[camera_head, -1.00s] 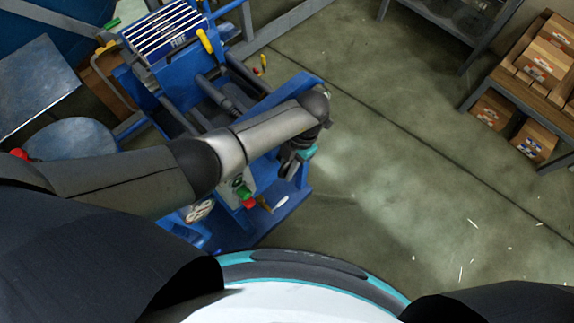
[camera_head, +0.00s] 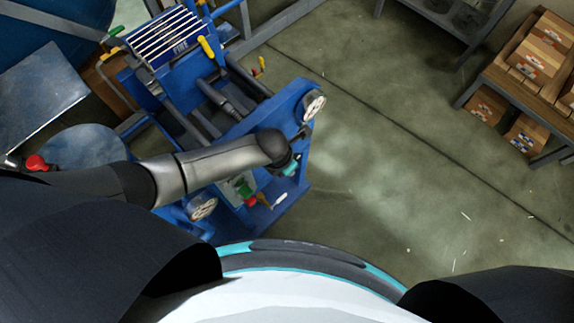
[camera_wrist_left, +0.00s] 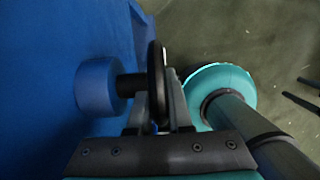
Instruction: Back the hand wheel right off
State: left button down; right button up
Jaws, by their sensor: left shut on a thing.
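The hand wheel (camera_wrist_left: 157,75) shows in the left wrist view as a dark wheel seen nearly edge-on. It sits on a short black stem (camera_wrist_left: 129,86) that comes out of a round blue boss (camera_wrist_left: 96,86) on a blue panel. My left gripper (camera_wrist_left: 160,110) is shut on the wheel's rim, with a finger on each side of it. In the head view my left gripper (camera_head: 291,166) is at the front right of the blue machine (camera_head: 285,105), partly behind my own arm. The wheel cannot be made out there. My right gripper is not in view.
A white dial gauge (camera_head: 314,106) is on the machine's right corner, and another gauge (camera_head: 203,208) is at its front left. Green and red buttons (camera_head: 250,200) sit just below my arm. Open floor (camera_head: 400,190) lies to the right, with shelves of boxes (camera_head: 520,80) beyond.

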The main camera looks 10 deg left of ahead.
pick_arm(q)
jog(key=shift+w+d+r, duration=0.1)
jog(key=c, duration=0.8)
grip_release()
jog(key=shift+c, duration=0.2)
jog(key=shift+r, duration=0.5)
jog(key=p+v, duration=0.4)
jog(key=v, duration=1)
